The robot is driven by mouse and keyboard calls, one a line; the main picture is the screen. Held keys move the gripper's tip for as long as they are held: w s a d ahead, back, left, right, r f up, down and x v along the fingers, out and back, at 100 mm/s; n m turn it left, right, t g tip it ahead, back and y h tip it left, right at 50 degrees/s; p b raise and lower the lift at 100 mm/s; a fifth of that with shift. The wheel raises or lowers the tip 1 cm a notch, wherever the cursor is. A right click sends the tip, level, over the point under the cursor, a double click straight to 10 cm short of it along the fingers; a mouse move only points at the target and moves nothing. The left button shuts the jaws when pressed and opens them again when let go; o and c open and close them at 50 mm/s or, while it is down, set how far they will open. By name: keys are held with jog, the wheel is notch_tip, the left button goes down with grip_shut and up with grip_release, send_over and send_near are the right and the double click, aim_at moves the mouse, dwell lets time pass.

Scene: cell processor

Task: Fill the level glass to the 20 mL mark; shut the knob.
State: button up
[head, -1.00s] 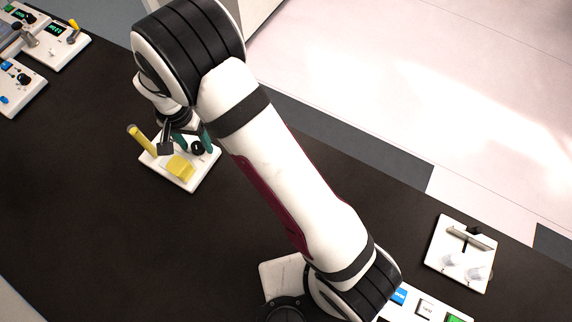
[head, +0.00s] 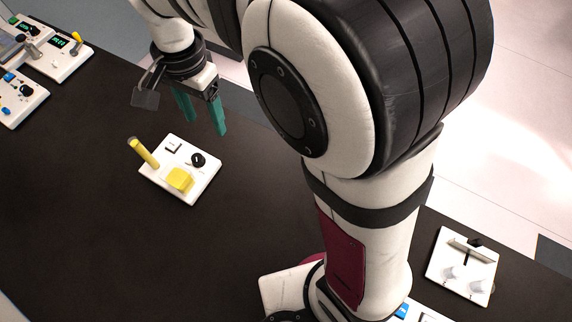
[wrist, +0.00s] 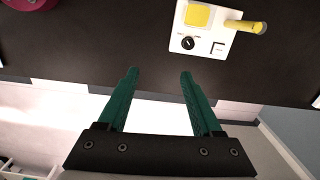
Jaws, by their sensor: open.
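The level glass (head: 143,152) is a tube filled with yellow at the left corner of a white base plate (head: 200,193). It also shows in the wrist view (wrist: 245,27). The black knob (head: 198,160) sits on the same plate and shows in the wrist view (wrist: 188,43). A yellow block (head: 180,180) is at the plate's front. My gripper (head: 205,128) has two green fingers, spread apart and empty, raised above and behind the plate. It touches nothing. The glass's marks are too small to read.
Control panels with displays (head: 60,58) stand at the far left. A white fixture (head: 462,265) with two pale cups is at the right edge of the dark table (head: 90,220). My arm covers the middle right. The table left of the plate is clear.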

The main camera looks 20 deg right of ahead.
jog(key=s+d+n, duration=0.1)
jog(key=s+d, duration=0.4)
jog(key=s, duration=0.3)
jog(key=s+d+n+y, duration=0.1)
jog(key=s+d, duration=0.4)
jog(key=s, duration=0.3)
jog(key=shift+s+d+r, duration=0.25)
jog(key=shift+s+r, duration=0.05)
jog(key=shift+s, duration=0.1)
jog(key=s, duration=0.1)
jog(key=s+f, duration=0.1)
jog(key=s, duration=0.1)
jog(key=shift+s+d+f+n, duration=0.15)
jog(key=shift+d+f+n, duration=0.05)
jog(key=shift+d+n, duration=0.2)
